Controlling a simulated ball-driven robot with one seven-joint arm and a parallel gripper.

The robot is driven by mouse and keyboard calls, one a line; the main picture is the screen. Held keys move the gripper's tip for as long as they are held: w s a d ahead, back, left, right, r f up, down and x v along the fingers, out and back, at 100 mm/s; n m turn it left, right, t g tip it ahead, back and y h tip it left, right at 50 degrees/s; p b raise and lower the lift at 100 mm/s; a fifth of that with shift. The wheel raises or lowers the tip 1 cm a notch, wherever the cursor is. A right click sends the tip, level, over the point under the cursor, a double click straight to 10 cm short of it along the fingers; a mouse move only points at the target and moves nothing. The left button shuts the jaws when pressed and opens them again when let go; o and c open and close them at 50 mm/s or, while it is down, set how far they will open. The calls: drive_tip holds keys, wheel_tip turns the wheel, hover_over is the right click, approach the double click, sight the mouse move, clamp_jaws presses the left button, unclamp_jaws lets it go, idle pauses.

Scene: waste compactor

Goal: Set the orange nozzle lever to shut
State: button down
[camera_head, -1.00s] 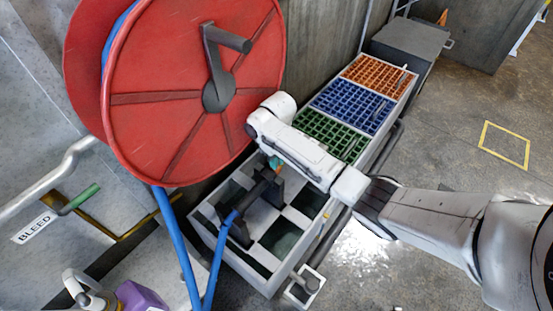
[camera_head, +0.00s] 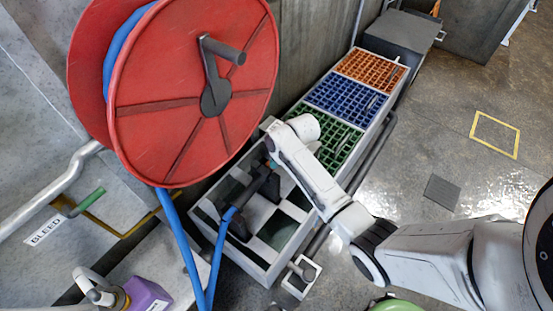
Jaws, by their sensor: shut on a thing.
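The black nozzle (camera_head: 250,190) sits at the end of the blue hose, tilted up to the right, on dark supports over the grey bin (camera_head: 262,262). My gripper (camera_head: 271,162) is at the nozzle's upper end, at the foot of my white wrist, and is shut. My wrist covers most of the fingers and the orange lever, so I cannot make out the lever's angle. A small teal patch shows beside the fingers. The grip appears to be on the lever at this end, but the contact itself is hidden.
A big red hose reel (camera_head: 195,110) with a dark crank stands close on the left. Green (camera_head: 333,140), blue (camera_head: 349,103) and orange (camera_head: 371,70) grates line the bin's far part. A purple container (camera_head: 148,296) is at lower left. Open floor lies to the right.

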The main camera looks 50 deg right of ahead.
drive_tip(key=c, duration=1.1)
unclamp_jaws()
drive_tip(key=shift+r, duration=0.1)
drive_tip(key=p+v, duration=0.1)
drive_tip(key=v, duration=0.9)
drive_tip(key=shift+r, duration=0.3)
drive_tip(key=shift+s, duration=0.1)
drive_tip(key=shift+c, duration=0.5)
